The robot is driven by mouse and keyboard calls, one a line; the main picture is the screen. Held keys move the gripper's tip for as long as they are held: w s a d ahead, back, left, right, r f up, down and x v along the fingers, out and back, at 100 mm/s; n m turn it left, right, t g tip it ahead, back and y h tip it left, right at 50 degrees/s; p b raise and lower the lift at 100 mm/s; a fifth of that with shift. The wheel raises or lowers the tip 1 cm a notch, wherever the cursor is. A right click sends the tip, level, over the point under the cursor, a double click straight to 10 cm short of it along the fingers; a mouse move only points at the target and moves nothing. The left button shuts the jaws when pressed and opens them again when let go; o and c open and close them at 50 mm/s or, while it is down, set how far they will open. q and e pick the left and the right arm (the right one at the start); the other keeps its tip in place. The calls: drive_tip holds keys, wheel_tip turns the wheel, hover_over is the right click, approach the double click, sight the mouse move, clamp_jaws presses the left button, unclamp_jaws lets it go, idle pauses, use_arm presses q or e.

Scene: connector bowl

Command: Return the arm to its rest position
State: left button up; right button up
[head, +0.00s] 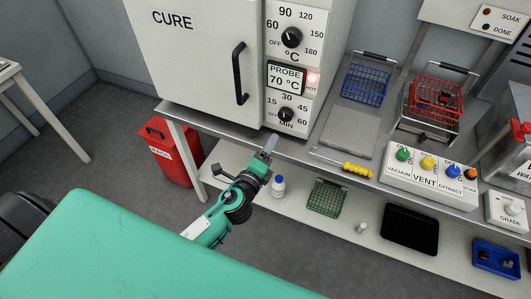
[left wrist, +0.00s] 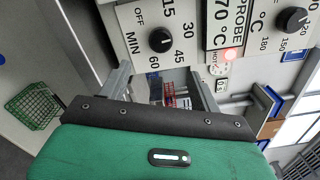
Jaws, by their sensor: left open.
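My left arm, green and dark grey, reaches up from the bottom of the head view. Its gripper (head: 268,149) is in front of the lower edge of the CURE oven (head: 196,55), near the bench's front edge. In the left wrist view the gripper (left wrist: 165,88) has its two grey fingers apart, with nothing seen between them. The oven's timer knob (left wrist: 160,39) and temperature knob (left wrist: 291,20) show beyond the fingers. The oven door looks closed, its probe display reads 70 °C and a red light is lit. My right gripper is in neither view.
The steel bench (head: 225,134) holds a blue basket (head: 364,85), a red basket (head: 437,97), a yellow-handled tool (head: 357,169) and a VENT switch box (head: 427,178). A lower shelf holds a white bottle (head: 278,185) and a green basket (head: 327,197). A red bin (head: 171,150) stands left.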

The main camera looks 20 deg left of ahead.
use_arm(q)
drive_tip(key=shift+s, duration=0.5)
drive_tip(key=s+a+f+n+g, duration=0.2)
drive_tip(key=s+f+n+g, duration=0.1)
drive_tip(key=f, duration=0.9)
drive_tip(key=s+a+f+n+g, duration=0.1)
drive_tip(key=s+f+n+g, duration=0.25)
drive_tip(key=f, duration=0.85)
drive_tip(key=s+a+f+n+g, duration=0.2)
drive_tip(key=s+f, duration=0.2)
drive_tip(key=f, duration=0.8)
drive_tip(key=s+f+n+g, duration=0.2)
drive_tip(key=s+f+n, duration=0.2)
drive_tip(key=s+f, duration=0.3)
drive_tip(key=s+a+f+n+g, duration=0.1)
drive_tip(key=s+f+n+g, duration=0.2)
drive_tip(key=s+f, duration=0.4)
drive_tip(key=s+a+f+n+g, duration=0.1)
drive_tip(key=s+f+n+g, duration=0.2)
drive_tip(key=s, duration=1.7)
wheel_tip(320, 180, down, 5)
drive_tip(key=shift+r+n+y, duration=0.2)
drive_tip(key=shift+n+y, duration=0.1)
drive_tip(key=shift+n, duration=0.55)
drive_tip(key=shift+s+d+g, duration=0.1)
drive_tip(key=shift+g, duration=0.15)
